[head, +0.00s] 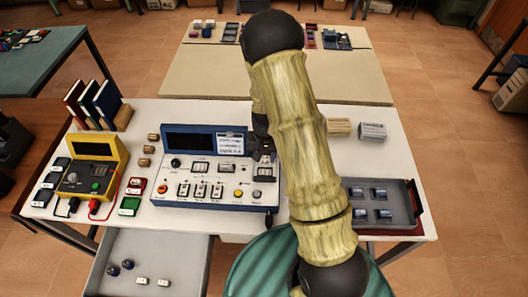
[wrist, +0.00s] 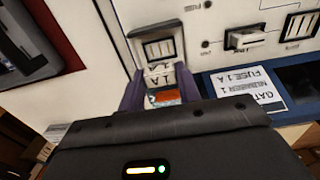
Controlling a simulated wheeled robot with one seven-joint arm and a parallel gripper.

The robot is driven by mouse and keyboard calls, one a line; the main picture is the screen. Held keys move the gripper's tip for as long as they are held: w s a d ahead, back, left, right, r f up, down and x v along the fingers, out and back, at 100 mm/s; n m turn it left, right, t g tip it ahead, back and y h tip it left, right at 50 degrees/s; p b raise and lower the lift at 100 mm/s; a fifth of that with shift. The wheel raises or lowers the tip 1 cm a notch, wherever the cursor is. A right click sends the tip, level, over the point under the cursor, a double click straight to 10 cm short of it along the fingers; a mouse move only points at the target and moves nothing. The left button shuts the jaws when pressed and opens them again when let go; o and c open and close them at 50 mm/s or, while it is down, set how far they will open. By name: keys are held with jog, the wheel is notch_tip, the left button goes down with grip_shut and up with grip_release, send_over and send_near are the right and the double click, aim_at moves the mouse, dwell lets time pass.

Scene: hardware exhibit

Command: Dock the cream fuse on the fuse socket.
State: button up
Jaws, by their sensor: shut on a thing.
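My gripper (wrist: 158,88) is shut on the cream fuse (wrist: 160,76), which is marked "1A" and sits between the two purple-grey fingers. The fuse socket (wrist: 158,48), a grey-framed slot with dark contacts, lies just beyond the fingertips in the wrist view. The fuse appears at the near edge of this socket; I cannot tell whether they touch. In the head view my gripper (head: 262,150) is over the right end of the blue-framed instrument panel (head: 172,191), just behind the socket (head: 265,172). The fuse cannot be made out there.
A neighbouring socket (wrist: 245,38) holds a pale piece. A printed card (wrist: 247,92) reads "FUSE 1A". A yellow meter (head: 88,178) stands left, a grey tray (head: 405,220) with several blue parts right. My arm hides the table's middle.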

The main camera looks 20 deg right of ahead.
aim_at(265, 173)
jog(key=shift+s, duration=0.1)
jog(key=shift+f+b, duration=2.2)
jog(key=shift+f, duration=0.7)
jog(key=shift+f, duration=0.1)
jog(key=shift+f+b, duration=0.35)
jog(key=shift+f, duration=0.1)
jog(key=o, duration=0.7)
jog(key=shift+a, duration=0.1)
jog(key=shift+r, duration=0.1)
